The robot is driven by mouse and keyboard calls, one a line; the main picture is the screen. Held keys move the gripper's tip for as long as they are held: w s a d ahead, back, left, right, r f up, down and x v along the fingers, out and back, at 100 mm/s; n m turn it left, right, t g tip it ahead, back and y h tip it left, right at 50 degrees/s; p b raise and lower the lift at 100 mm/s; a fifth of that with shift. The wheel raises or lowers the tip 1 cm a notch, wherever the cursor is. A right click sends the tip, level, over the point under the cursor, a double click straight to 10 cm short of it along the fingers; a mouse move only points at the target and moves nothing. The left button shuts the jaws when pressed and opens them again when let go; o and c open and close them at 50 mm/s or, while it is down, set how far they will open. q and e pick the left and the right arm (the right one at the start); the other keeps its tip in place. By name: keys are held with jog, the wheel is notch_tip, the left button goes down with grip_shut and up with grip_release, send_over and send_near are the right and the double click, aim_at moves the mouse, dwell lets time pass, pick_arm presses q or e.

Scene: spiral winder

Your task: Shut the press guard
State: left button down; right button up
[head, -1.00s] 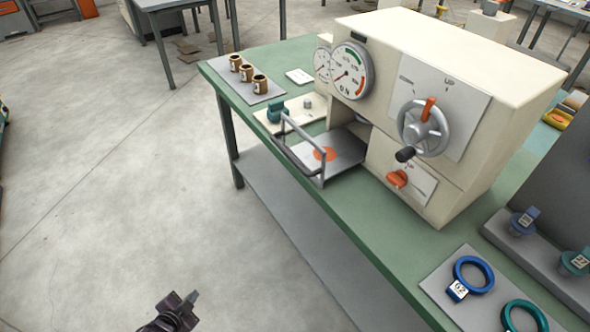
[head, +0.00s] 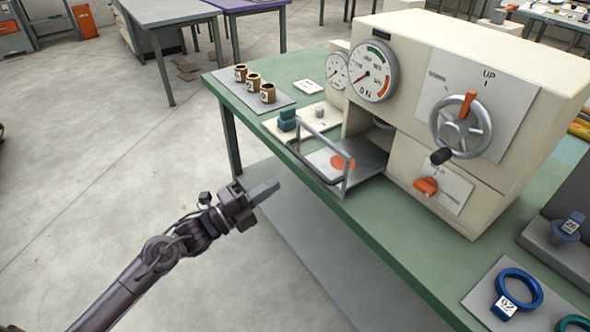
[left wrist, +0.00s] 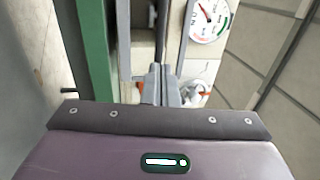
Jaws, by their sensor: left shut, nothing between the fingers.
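The press is a cream machine (head: 470,60) on a green-topped bench. Its guard is a grey tubular frame (head: 317,174) standing out in front of the press opening, over a metal plate with an orange disc (head: 343,162). The guard is away from the press face, so the opening shows behind it. My left gripper (head: 268,189) is shut and empty, left of the guard and apart from it, beyond the bench's front edge. Its fingers also show in the left wrist view (left wrist: 160,82), with the press beyond them. My right gripper is not in view.
The press carries a dial gauge (head: 376,72), a handwheel (head: 461,127) and an orange knob (head: 426,186). Brown cups (head: 254,81) and a blue ring (head: 519,288) lie farther off.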

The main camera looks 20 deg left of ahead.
aim_at(306, 165)
pick_arm(q)
jog(key=p+x, duration=0.1)
jog(key=x, duration=0.5)
jog(key=shift+w+d, duration=0.4)
jog(key=shift+w, duration=0.1)
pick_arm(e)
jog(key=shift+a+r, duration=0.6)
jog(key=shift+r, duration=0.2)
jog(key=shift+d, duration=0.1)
